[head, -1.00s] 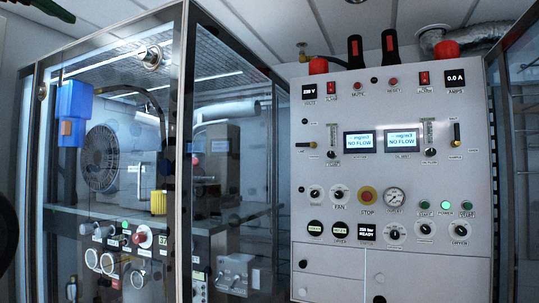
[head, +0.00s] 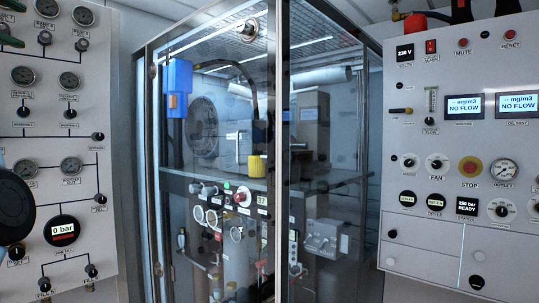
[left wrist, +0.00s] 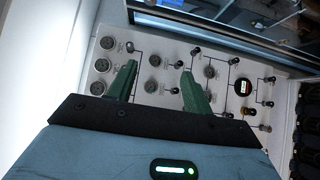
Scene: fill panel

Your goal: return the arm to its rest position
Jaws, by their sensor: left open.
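My left gripper (head: 21,25) shows only in part at the upper left corner of the head view, its green fingers apart. In the left wrist view the left gripper (left wrist: 158,69) has both green fingers spread, with nothing between them. Beyond them is the white gauge panel (left wrist: 140,45), with round gauges and dark knobs. The gauge panel (head: 100,130) also fills the left side of the head view. Whether the fingertips touch it I cannot tell. A dark round part of my left arm (head: 14,205) covers the panel's left edge. My right gripper is not in view.
A glass-sided cabinet (head: 282,150) with a blue box (head: 179,85) and machinery inside stands in the middle. A control panel (head: 420,160) with two NO FLOW screens and a red stop button (head: 470,168) stands at the right.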

